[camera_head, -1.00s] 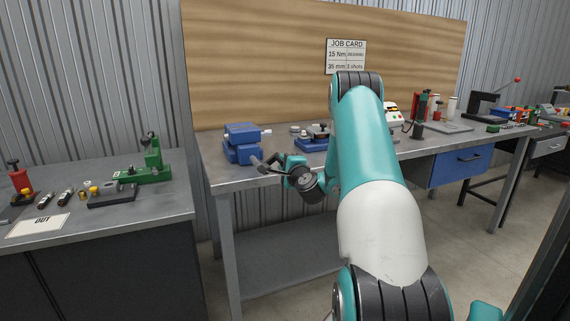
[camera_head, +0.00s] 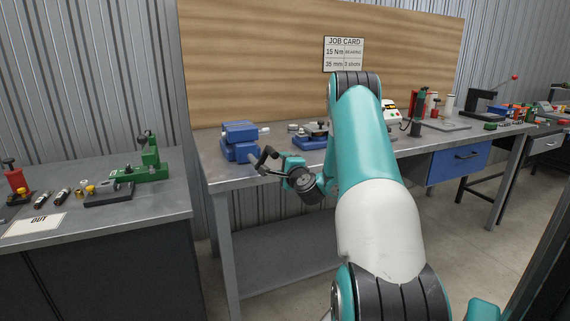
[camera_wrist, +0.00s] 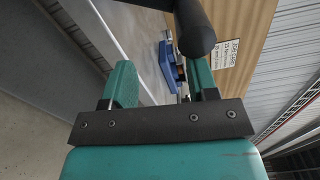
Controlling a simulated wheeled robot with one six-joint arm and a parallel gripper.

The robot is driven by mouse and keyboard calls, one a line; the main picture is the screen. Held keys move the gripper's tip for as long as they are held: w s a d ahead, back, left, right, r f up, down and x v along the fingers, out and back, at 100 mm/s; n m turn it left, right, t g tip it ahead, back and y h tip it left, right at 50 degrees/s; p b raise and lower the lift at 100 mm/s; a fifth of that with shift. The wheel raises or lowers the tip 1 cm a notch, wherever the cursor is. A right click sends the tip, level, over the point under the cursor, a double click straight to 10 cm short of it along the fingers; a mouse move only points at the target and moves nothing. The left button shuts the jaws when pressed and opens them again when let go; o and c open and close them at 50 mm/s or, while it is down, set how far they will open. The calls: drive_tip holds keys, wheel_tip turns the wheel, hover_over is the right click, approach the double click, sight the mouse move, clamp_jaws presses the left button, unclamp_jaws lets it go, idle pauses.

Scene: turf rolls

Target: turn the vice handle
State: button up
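The blue vice (camera_head: 238,150) stands at the left front of the bench, with a grey screw pointing toward the front edge. A dark bar (camera_head: 265,158) at the screw's front end looks like its handle; it is small and partly merges with my fingers. My gripper (camera_head: 281,160) is just right of this bar, near the bench edge. In the wrist view, my gripper (camera_wrist: 163,72) has its teal fingers apart with background visible between them. A dark round-ended rod (camera_wrist: 195,35), apparently the handle, crosses in front of the right finger. I cannot tell whether they touch.
A blue fixture (camera_head: 311,140) stands on the bench right of the vice. A wooden backboard with a job card (camera_head: 343,54) rises behind. A side table (camera_head: 130,220) at left carries a green tool (camera_head: 150,165). My arm hides the bench middle.

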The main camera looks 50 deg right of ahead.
drive_tip(key=shift+w+r, duration=0.1)
drive_tip(key=b+v, duration=2)
drive_tip(key=b, duration=0.2)
drive_tip(key=shift+f, duration=0.2)
idle(1.2)
idle(0.4)
